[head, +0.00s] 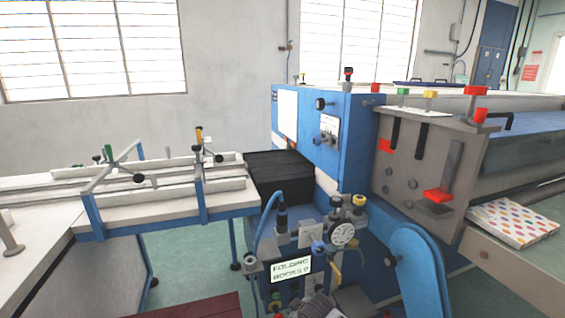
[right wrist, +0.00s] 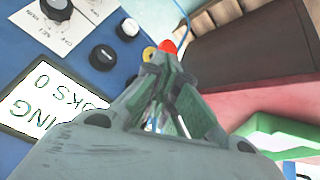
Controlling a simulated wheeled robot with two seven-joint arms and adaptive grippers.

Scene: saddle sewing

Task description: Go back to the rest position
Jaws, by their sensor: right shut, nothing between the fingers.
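My right gripper (right wrist: 163,75) is in the right wrist view, its fingers converging to a shut tip with nothing held. It is beside the blue control panel (right wrist: 108,30) with black knobs and a display (right wrist: 45,105) on the left. A red-tipped part (right wrist: 168,47) shows just past the fingertips; I cannot tell whether they touch. My left gripper is in neither view.
In the head view, the blue machine (head: 360,135) stands centre right, with a display (head: 291,269) and pressure gauge (head: 342,234) low in front. A white feed table (head: 225,199) is left. A dotted book (head: 512,222) lies on the right ledge. Green floor (head: 190,265) shows below.

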